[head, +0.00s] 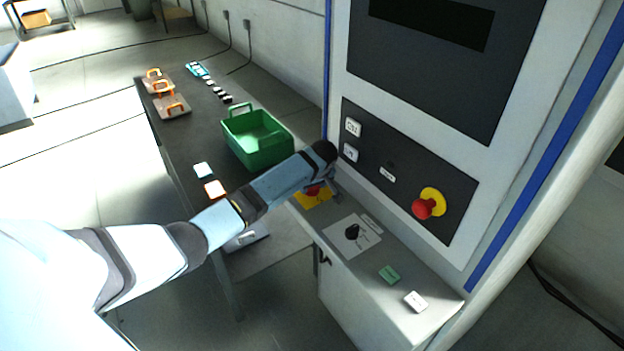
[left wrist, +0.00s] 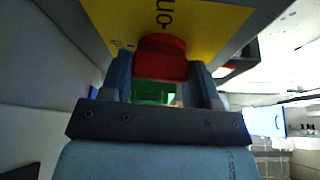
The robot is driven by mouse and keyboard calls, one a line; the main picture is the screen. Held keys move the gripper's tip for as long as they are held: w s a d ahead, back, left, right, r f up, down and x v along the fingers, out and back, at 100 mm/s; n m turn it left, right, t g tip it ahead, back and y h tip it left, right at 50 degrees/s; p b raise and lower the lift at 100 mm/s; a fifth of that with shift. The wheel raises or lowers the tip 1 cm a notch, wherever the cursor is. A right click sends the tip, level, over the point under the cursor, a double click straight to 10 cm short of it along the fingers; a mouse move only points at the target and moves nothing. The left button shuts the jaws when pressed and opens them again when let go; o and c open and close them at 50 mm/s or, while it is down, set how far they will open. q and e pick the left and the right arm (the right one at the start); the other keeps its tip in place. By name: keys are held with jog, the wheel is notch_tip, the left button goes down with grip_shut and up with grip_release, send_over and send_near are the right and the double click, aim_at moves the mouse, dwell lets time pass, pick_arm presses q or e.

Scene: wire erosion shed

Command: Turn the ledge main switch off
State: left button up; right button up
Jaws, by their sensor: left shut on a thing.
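The ledge main switch is a red handle (left wrist: 160,58) on a yellow plate (left wrist: 205,28). In the head view, the yellow plate (head: 318,202) lies at the ledge's far end, with the red handle (head: 313,191) partly hidden by my gripper. My left gripper (left wrist: 163,82) is shut on the red handle, with a finger on each side. Large dark lettering, seemingly "ON", shows on the plate beyond the handle in the left wrist view. The handle's exact angle is hard to tell. My right gripper is in neither view.
The ledge (head: 440,297) also bears a black knob (head: 352,232), a green block (head: 389,274) and a white block (head: 415,301). A red emergency button (head: 428,205) sticks out of the panel above. A green crate (head: 280,151) stands on the dark bench (head: 180,135) behind.

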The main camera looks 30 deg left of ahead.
pick_arm(q)
jog(key=shift+n, duration=0.6)
jog(key=shift+g, duration=0.3)
jog(key=o, duration=0.9)
jog(key=b+v, duration=0.2)
jog(key=v, duration=1.2)
jog(key=shift+d+f, duration=0.1)
jog(key=shift+d, duration=0.1)
